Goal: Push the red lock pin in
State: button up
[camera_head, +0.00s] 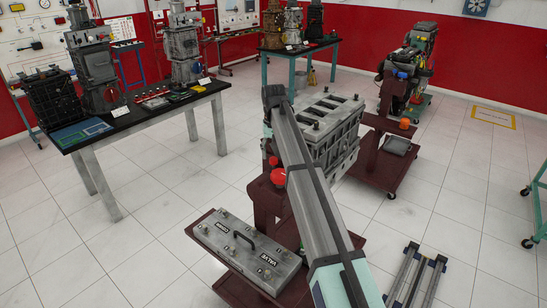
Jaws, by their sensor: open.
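A red round knob (278,177), which looks like the red lock pin, sits on the dark red engine stand (268,205) left of my arm. A smaller red bit (273,161) shows just above it. I cannot tell how far the pin stands out. A grey engine block (330,130) is mounted on the stand, partly covered by my arm. My arm rises from the bottom right to a bend above the stand. My gripper is not seen; it is hidden behind the arm or the engine.
A grey valve cover box (247,250) with a black handle lies on the stand's base. A workbench (150,120) with engines stands left. Another engine stand (395,90) is behind right. A grey rail frame (415,278) lies on the floor. Tiled floor is clear at right.

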aim_at(273, 158)
notch_tip(273, 158, up, 10)
dwell(0.4)
jog(key=shift+s+f, duration=0.1)
jog(key=shift+f, duration=0.05)
